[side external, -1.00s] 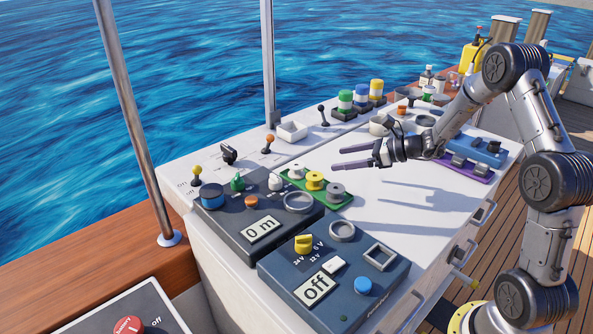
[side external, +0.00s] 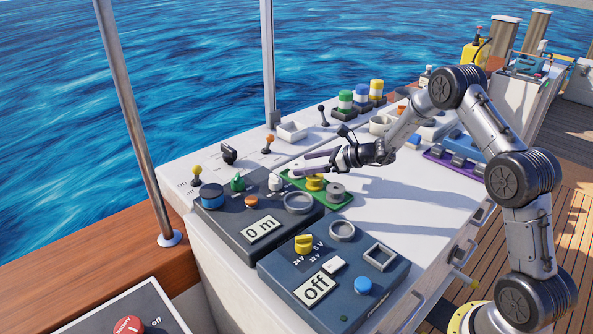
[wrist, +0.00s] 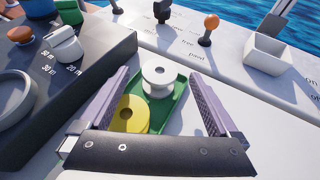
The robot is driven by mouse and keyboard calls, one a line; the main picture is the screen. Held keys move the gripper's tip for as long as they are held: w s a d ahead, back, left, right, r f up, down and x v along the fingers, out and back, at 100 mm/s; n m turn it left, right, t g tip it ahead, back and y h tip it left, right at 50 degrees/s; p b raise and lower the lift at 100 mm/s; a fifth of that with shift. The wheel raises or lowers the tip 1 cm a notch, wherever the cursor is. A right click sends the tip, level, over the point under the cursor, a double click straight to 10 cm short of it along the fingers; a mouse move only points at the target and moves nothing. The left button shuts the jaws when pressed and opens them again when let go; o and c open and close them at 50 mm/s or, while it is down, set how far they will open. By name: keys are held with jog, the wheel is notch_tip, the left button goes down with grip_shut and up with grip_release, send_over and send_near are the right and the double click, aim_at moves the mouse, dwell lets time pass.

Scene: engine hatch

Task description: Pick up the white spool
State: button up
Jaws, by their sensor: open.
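The white spool (wrist: 159,80) stands upright at the far end of the green tray (wrist: 176,108) in the wrist view. In the side view the white spool (side external: 295,171) is partly covered by my fingers. My gripper (side external: 304,162) is open and empty, and its fingers reach over the tray. In the wrist view my gripper (wrist: 160,78) has one fingertip on each side of the white spool, with visible gaps. The exact height of the fingers above it is hard to tell. The yellow spool (wrist: 131,114) sits nearer in the same tray, between the fingers in the picture.
A grey spool (side external: 336,190) sits at the tray's near end. The dark panel (wrist: 75,95) with a white knob (wrist: 64,44) lies left of the tray. An orange-topped lever (wrist: 208,28) and a white bin (wrist: 264,57) stand beyond. The white surface on the right is clear.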

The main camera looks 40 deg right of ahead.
jog(key=shift+w+a+f, duration=0.25)
jog(key=shift+w+a, duration=0.05)
jog(key=shift+w, duration=0.3)
jog(key=c, duration=1.4)
jog(key=shift+r, duration=0.1)
jog(key=shift+c, duration=0.2)
